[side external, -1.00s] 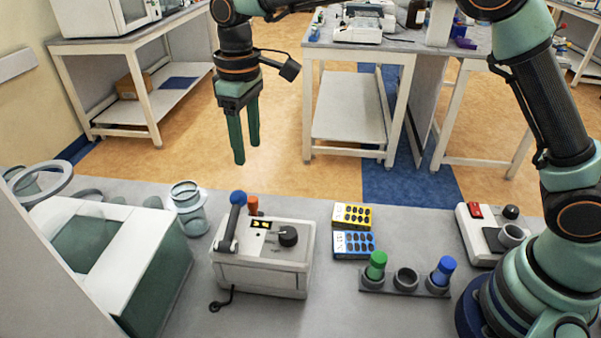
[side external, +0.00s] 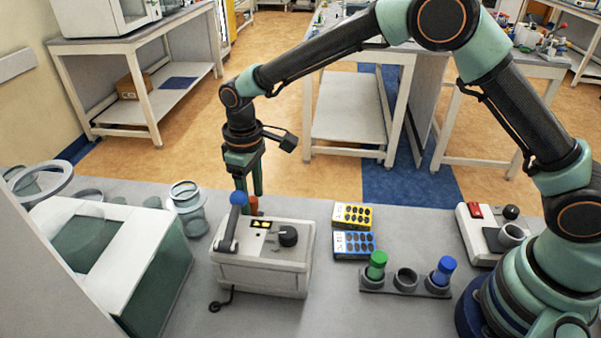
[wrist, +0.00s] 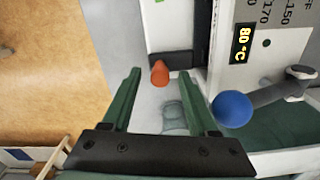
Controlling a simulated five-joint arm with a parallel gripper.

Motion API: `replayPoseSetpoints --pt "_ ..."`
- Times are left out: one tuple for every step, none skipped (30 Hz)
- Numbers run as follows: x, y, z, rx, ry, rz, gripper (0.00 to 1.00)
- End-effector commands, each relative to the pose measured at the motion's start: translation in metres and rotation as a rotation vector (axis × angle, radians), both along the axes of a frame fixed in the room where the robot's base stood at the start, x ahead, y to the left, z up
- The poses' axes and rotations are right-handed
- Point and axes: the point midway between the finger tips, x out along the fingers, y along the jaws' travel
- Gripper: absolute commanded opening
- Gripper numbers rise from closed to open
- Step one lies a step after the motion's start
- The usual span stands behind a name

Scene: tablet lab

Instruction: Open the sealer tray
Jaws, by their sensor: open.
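The sealer (side external: 262,265) is a white box on the bench, with a dark knob (side external: 288,236) and a lit display that reads 80 °C in the wrist view (wrist: 243,44). A lever with a blue ball (side external: 238,198) stands at its left; the ball also shows in the wrist view (wrist: 232,109). An orange handle (side external: 253,206) sticks out at the sealer's back; in the wrist view the orange handle (wrist: 159,73) lies ahead of the fingertips, on a dark piece. My gripper (side external: 250,192) is open and empty, behind the sealer, its fingertips partly hidden by the lever and handle.
A clear jar (side external: 187,208) and a white-and-green box (side external: 130,255) stand to the left. Yellow (side external: 352,215) and blue (side external: 353,244) blister packs lie to the right, beside a rack (side external: 404,283) with green- and blue-capped tubes.

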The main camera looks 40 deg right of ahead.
Motion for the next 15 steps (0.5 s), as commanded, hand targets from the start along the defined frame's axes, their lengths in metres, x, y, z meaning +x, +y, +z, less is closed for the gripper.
replayPoseSetpoints --pt "-0.0001 -0.0001 -0.0014 0.0 0.0 0.0 0.59" --pt "-0.0001 -0.0001 -0.0017 0.0 0.0 0.0 0.59" --pt "0.0 0.0 -0.0019 0.0 0.0 0.0 0.59" --pt "0.0 0.0 -0.0019 0.0 0.0 0.0 0.59" --pt "0.0 0.0 -0.0018 0.0 0.0 0.0 0.59" --pt "0.0 0.0 -0.0017 0.0 0.0 0.0 0.59" --pt "0.0 0.0 -0.0017 0.0 0.0 0.0 0.59" --pt "0.0 0.0 -0.0016 0.0 0.0 0.0 0.59" --pt "0.0 0.0 -0.0016 0.0 0.0 0.0 0.48" --pt "0.0 0.0 -0.0015 0.0 0.0 0.0 0.37" --pt "-0.0001 -0.0001 -0.0015 0.0 0.0 0.0 0.25" --pt "0.0 0.0 -0.0014 0.0 0.0 0.0 0.1" --pt "0.0 0.0 -0.0014 0.0 0.0 0.0 0.0" --pt "0.0 0.0 -0.0013 0.0 0.0 0.0 0.0" --pt "0.0 0.0 -0.0013 0.0 0.0 0.0 0.0"
